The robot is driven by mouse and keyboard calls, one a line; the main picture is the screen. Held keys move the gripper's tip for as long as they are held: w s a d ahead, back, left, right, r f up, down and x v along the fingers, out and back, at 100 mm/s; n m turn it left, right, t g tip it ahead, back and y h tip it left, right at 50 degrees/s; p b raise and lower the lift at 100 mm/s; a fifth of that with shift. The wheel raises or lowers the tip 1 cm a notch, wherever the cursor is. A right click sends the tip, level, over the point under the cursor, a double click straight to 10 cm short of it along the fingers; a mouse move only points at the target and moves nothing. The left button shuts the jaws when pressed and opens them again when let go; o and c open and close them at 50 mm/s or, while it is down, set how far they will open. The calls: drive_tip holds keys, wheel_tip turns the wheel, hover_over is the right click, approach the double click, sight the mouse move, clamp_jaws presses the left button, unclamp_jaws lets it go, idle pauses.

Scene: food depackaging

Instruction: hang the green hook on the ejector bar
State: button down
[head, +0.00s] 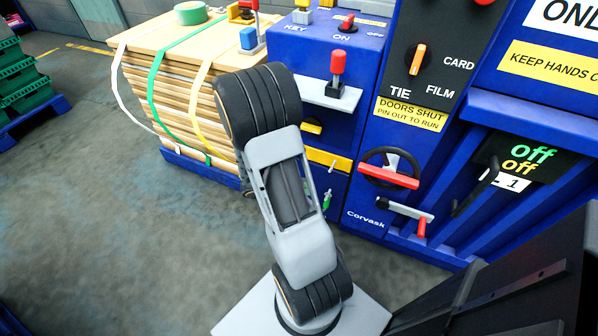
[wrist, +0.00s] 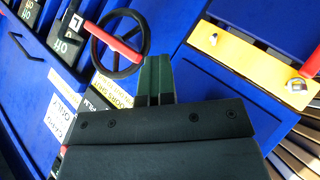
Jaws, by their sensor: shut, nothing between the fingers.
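A small green piece (head: 327,200), which looks like the green hook, hangs on the blue machine front below the yellow strip (head: 340,163) in the head view. I cannot make it out in the wrist view. No part is marked as the ejector bar, so I cannot tell which it is. My gripper (wrist: 154,62) shows in the wrist view with its dark green fingers together and empty. They point at the blue front, between the black handwheel (wrist: 119,43) and the yellow strip (wrist: 245,62). In the head view my arm hides the gripper.
The handwheel (head: 365,167) has a red bar (head: 388,177). A red-handled crank (head: 405,211) sits below it. A strapped stack of boards (head: 180,95) stands left of the machine. A red-knobbed lever (head: 338,65) rises from a ledge.

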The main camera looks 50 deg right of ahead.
drive_tip(key=s+a+r+p, duration=0.1)
drive_tip(key=a+r+p, duration=0.1)
drive_tip(key=r+p, duration=0.2)
drive_tip(key=a+r+p, duration=0.3)
drive_tip(key=r+p, duration=0.1)
drive_tip(key=r, duration=0.5)
drive_tip(key=shift+s+a+r+p, duration=0.2)
drive_tip(key=shift+s+a+p, duration=0.1)
drive_tip(key=shift+s+p, duration=0.05)
idle(1.9)
drive_tip(key=shift+d, duration=0.1)
idle(0.5)
drive_tip(key=shift+w+d+b, duration=0.2)
drive_tip(key=shift+d+b, duration=0.1)
drive_tip(key=shift+d, duration=0.35)
drive_tip(key=shift+w+d+b, duration=0.25)
drive_tip(key=shift+d+b, duration=0.1)
drive_tip(key=shift+d, duration=0.35)
drive_tip(key=shift+w+d+b, duration=0.2)
drive_tip(key=shift+d+b, duration=0.1)
drive_tip(key=shift+d, duration=0.35)
drive_tip(key=shift+d, duration=0.15)
drive_tip(key=shift+w+d+f+b, duration=0.2)
drive_tip(key=shift+d+f+b, duration=0.15)
drive_tip(key=shift+d+b, duration=0.2)
drive_tip(key=shift+w+d+f+b, duration=0.15)
drive_tip(key=shift+d+f+b, duration=0.2)
drive_tip(key=shift+b, duration=0.2)
drive_tip(key=shift+d, duration=0.15)
